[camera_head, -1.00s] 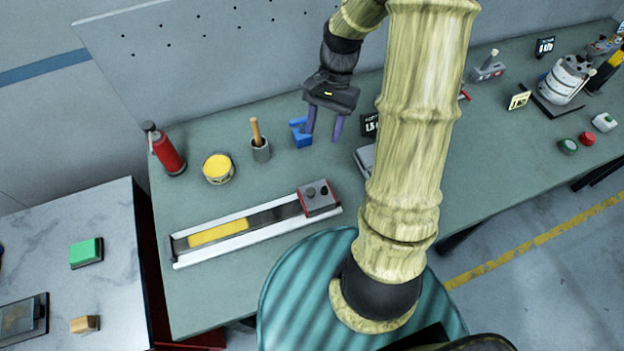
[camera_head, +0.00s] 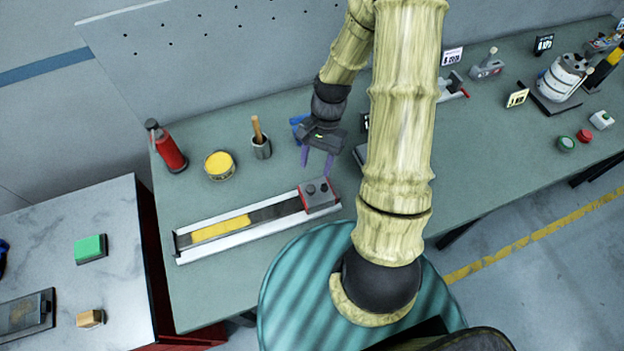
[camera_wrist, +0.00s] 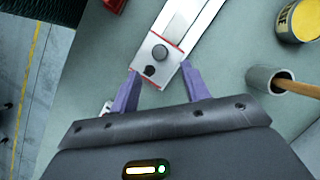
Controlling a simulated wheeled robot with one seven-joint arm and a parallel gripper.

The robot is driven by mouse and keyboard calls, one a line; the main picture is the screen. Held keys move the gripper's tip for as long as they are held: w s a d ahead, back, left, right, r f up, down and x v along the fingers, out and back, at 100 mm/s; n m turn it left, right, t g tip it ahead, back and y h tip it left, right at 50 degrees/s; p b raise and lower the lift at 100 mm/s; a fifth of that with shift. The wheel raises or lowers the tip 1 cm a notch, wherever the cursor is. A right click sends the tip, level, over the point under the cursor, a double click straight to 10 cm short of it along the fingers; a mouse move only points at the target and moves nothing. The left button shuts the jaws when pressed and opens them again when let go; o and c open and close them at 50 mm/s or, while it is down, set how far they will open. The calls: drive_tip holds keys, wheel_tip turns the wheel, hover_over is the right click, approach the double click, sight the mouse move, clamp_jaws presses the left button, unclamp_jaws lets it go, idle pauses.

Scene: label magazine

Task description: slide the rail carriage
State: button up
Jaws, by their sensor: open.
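The rail (camera_head: 252,228) lies on the green bench with a yellow strip along its left part. The rail carriage (camera_head: 318,196), a grey block with red edges and two dark knobs, sits at the rail's right end. The carriage also shows in the wrist view (camera_wrist: 157,56), beyond my fingertips. My gripper (camera_head: 317,166) is open and empty, with purple fingers pointing down, just behind and above the carriage. In the wrist view my gripper (camera_wrist: 160,78) has its fingers apart, with the carriage's near end appearing between the tips. I cannot tell whether they touch it.
A yellow tin (camera_head: 219,165), a grey cup with a wooden handle (camera_head: 261,146) and a red extinguisher (camera_head: 168,150) stand behind the rail. A blue object (camera_head: 298,124) is partly hidden behind my gripper. Bench space in front of the rail is clear.

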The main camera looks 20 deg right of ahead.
sight(311, 188)
drive_tip(key=p+x, duration=0.1)
drive_tip(key=x, duration=0.6)
clamp_jaws()
